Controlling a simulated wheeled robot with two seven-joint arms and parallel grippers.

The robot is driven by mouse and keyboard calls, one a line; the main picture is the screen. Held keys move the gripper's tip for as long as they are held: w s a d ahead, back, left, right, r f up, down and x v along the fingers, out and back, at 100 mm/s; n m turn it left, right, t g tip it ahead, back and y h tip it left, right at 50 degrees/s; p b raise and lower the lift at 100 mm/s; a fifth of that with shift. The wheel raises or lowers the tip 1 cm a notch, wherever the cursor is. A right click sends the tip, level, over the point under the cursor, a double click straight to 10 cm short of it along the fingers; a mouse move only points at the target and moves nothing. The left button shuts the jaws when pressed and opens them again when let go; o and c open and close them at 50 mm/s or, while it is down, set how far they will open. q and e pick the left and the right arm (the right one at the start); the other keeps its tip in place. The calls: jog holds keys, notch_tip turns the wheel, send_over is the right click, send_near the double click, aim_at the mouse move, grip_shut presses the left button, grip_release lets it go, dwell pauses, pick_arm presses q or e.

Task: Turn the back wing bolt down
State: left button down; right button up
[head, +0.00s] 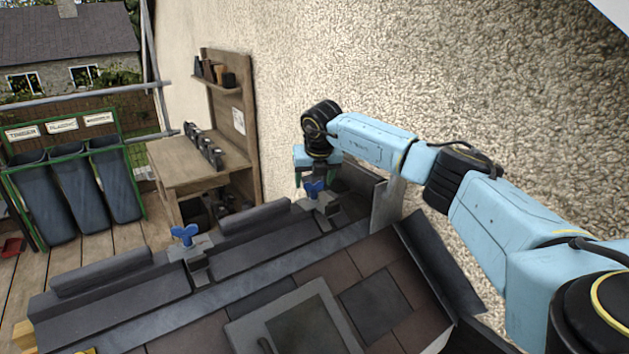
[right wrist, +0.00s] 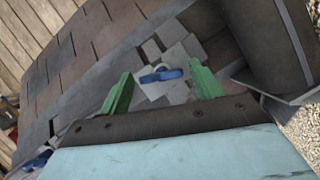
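The back wing bolt (head: 314,188) is blue and sits on a grey clamp plate near the ridge's far end, by the rough wall. My right gripper (head: 312,183) is above and around it. In the right wrist view the green fingers (right wrist: 160,92) are spread wide, with the blue wing bolt (right wrist: 161,75) between and beyond them, and gaps on both sides. A second blue wing bolt (head: 184,234) stands on the nearer clamp to the left; a blue part also shows at the lower left of the right wrist view (right wrist: 37,161). My left gripper is not in view.
Dark ridge tiles (head: 120,300) run along the roof beside brown slates (head: 330,260). A skylight (head: 295,330) lies in front. A wooden workbench (head: 195,170), grey bins (head: 80,195) and the rough wall (head: 400,70) stand behind. An upright grey sheet (head: 387,203) stands right of the back clamp.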

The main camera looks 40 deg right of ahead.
jog(key=shift+o, duration=0.5)
jog(key=shift+f, duration=0.15)
jog(key=b+v, duration=0.1)
jog(key=v, duration=1.2)
jog(key=shift+r, duration=0.2)
jog(key=shift+s, duration=0.1)
